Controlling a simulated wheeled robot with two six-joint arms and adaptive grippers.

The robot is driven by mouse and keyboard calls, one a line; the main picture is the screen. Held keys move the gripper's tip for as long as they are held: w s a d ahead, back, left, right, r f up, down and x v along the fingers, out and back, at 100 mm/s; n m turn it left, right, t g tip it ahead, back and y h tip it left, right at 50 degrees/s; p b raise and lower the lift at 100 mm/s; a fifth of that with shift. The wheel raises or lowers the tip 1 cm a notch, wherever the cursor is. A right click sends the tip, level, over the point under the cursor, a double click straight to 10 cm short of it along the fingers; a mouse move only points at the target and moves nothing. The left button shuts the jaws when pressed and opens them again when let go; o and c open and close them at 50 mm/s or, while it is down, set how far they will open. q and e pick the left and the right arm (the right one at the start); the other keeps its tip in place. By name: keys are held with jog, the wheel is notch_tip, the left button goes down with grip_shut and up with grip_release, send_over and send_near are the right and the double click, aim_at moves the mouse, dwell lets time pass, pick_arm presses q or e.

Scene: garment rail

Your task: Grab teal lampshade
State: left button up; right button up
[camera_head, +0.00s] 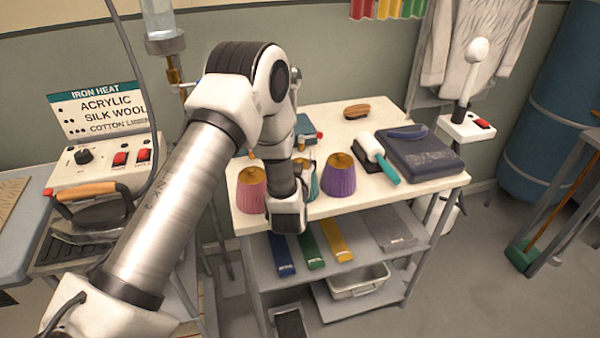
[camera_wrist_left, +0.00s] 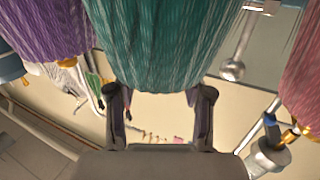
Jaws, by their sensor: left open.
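The teal lampshade (camera_wrist_left: 165,40) fills the upper middle of the left wrist view, ahead of my left gripper (camera_wrist_left: 160,98). The two fingers are spread, one toward each side of the shade's near edge, with nothing held between them. I cannot tell whether they touch it. In the head view only a strip of the teal lampshade (camera_head: 313,182) shows between the pink and purple ones. My left wrist and gripper (camera_head: 289,212) hide the rest from the front of the table. My right gripper is in neither view.
A pink lampshade (camera_head: 251,190) and a purple lampshade (camera_head: 338,176) stand close on either side on the white table (camera_head: 420,189). A lint roller (camera_head: 378,155), a dark flat case (camera_head: 425,150) and a brush (camera_head: 356,111) lie farther right and back. Shelves (camera_head: 385,243) are below.

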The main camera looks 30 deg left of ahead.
pick_arm(q)
jog(key=shift+d, duration=0.1)
jog(key=c, duration=0.3)
grip_shut()
jog(key=shift+r, duration=0.15)
